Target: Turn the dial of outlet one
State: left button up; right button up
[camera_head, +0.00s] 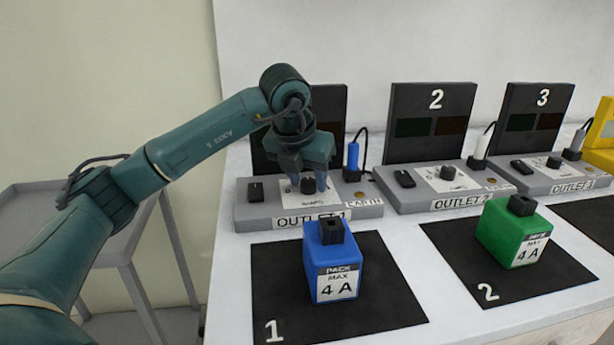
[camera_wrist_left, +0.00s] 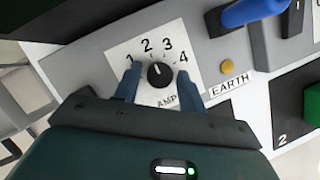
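Outlet one (camera_head: 262,213) is a grey box labelled OUTLET 1 on the table. Its black dial (camera_head: 308,185) sits on a white plate; in the left wrist view the dial (camera_wrist_left: 160,74) has marks 1 to 4 and the label AMP. Its pale pointer line looks directed near the 2. My left gripper (camera_head: 307,184) points down over the dial from above. In the wrist view its two fingers stand apart on either side of the dial, with visible gaps, so it is open. My right gripper does not show.
A blue pack (camera_head: 318,262) stands on black mat 1 (camera_head: 385,290) in front of outlet one. A blue plug (camera_head: 352,160) stands at the box's right end, by a yellow button (camera_wrist_left: 227,67). Outlet 2 (camera_head: 420,196) and a green pack (camera_head: 510,238) are to the right.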

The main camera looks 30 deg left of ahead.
pick_arm(q)
jog(key=c, duration=0.7)
